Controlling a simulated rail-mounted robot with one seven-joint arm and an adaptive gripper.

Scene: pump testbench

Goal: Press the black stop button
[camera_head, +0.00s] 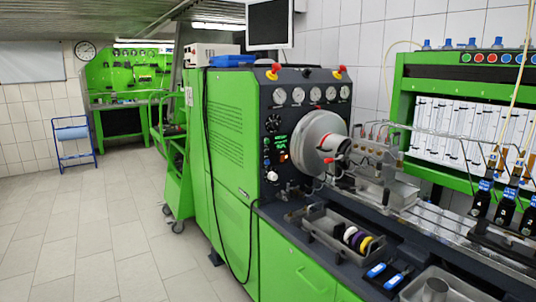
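The green test bench (225,150) stands in the middle of the head camera view, with a dark control panel (283,120) on its front. The panel carries several round gauges (298,95), a black knob (272,127), a small lit green display (267,146), small buttons around it, and a white knob (272,176). Which control is the black stop button is too small and dark to tell; part of the panel is hidden behind the large grey disc (318,140). My gripper is not in view.
Red knobs (273,72) top the panel. Black injectors (482,200) stand at right. A black cable (206,130) hangs down the bench's side.

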